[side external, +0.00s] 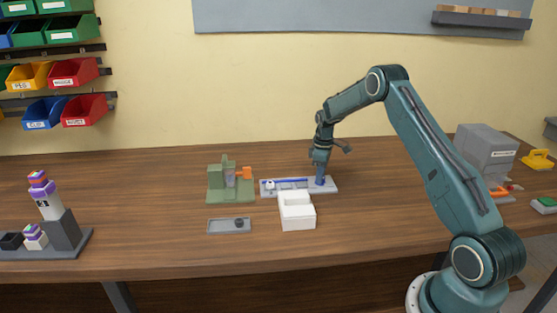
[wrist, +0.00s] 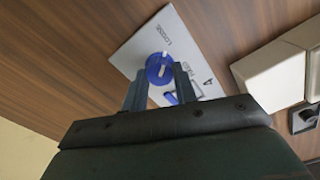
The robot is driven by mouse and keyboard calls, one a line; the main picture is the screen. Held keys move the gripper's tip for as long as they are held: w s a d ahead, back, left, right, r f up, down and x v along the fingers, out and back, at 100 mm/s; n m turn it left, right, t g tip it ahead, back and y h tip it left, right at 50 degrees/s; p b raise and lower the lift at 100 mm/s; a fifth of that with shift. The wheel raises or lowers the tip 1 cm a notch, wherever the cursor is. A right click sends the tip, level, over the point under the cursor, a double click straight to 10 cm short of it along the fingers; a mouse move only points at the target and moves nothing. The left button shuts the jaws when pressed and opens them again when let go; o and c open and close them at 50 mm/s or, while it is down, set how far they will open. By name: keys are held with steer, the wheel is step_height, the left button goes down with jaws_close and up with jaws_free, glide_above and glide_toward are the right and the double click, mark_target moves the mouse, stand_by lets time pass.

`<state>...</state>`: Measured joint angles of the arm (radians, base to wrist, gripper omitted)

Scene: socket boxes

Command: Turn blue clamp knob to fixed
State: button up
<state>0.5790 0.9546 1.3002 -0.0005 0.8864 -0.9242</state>
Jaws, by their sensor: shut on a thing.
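The blue clamp knob (wrist: 160,66) is round, with a pale pointer line across its top. My gripper (wrist: 161,80) is shut on the knob, one finger on each side. In the side external view my gripper (side external: 320,168) points straight down onto the knob (side external: 320,181) at the right end of the plate (side external: 331,187). A blue bar (side external: 290,182) lies along the plate, partly hidden in the wrist view.
A white open box (side external: 297,213) stands just in front of the plate. A green fixture (side external: 217,190) with an orange part is at its left, and a grey tray (side external: 220,226) lies in front of that. A grey machine (side external: 484,150) stands far right. The table behind the plate is clear.

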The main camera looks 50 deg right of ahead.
steer(key=m, duration=1.2)
steer(key=shift+m, duration=1.9)
steer(key=o, duration=1)
steer(key=shift+r, duration=0.1)
